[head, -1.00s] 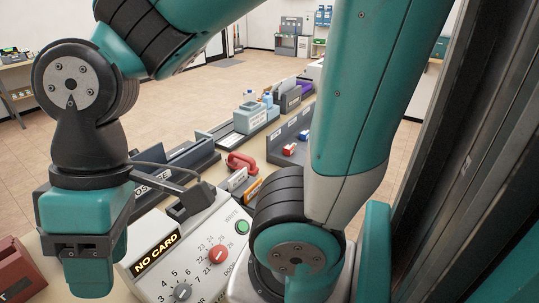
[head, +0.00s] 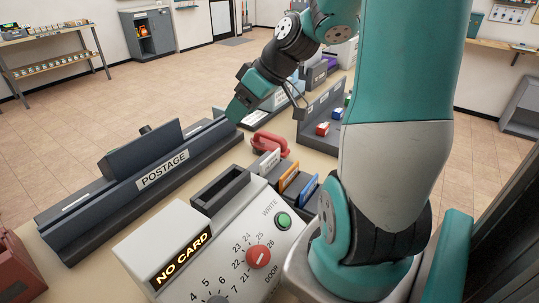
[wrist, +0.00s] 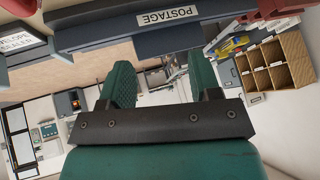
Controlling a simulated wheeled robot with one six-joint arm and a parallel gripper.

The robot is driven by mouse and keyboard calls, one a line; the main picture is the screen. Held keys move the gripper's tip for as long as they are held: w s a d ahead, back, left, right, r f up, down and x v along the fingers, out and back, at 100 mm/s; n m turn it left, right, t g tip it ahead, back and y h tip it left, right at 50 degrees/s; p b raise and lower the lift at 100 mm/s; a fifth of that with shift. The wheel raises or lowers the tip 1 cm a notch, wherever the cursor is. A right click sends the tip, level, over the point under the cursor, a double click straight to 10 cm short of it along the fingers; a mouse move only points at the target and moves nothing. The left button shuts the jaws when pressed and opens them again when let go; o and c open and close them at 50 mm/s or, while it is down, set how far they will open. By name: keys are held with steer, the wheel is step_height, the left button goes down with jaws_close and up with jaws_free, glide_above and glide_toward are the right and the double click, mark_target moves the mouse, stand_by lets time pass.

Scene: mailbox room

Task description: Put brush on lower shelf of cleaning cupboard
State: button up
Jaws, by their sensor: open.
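I cannot make out a brush for certain in either view. A red handled object (head: 268,143) lies on the counter, but I cannot tell what it is. A small dark thing (head: 145,129) shows behind the postage holder (head: 163,168), mostly hidden. A grey cupboard (head: 150,33) stands at the far wall with something orange in it; I cannot tell whether it is the cleaning cupboard. My gripper (head: 238,109) is open and appears empty, above the counter near the postage holder's far end. In the wrist view its two green fingers (wrist: 160,85) are apart with nothing between them.
The control panel (head: 225,257) with "NO CARD" display stands in front. A card rack (head: 290,181) and a grey tray (head: 322,112) with small boxes stand on the counter. A shelf table (head: 52,58) stands far left. The tiled floor (head: 150,92) between is clear.

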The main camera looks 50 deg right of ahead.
steer(key=s+d+f+m+t+h+b, duration=0.1)
steer(key=d+f, duration=0.1)
steer(key=d, duration=0.4)
steer(key=s+d+f+t+h+b, duration=0.1)
steer(key=s+d+f, duration=0.1)
steer(key=d, duration=0.3)
steer(key=m+t+h, duration=0.1)
glide_toward(271, 134)
steer(key=p+x, duration=0.1)
steer(key=x, duration=0.4)
steer(key=shift+w, duration=0.1)
steer(key=p+x, duration=0.1)
steer(key=x, duration=0.4)
steer(key=shift+a+f, duration=0.1)
steer(key=shift+f, duration=0.05)
steer(key=shift+c, duration=0.2)
jaws_close()
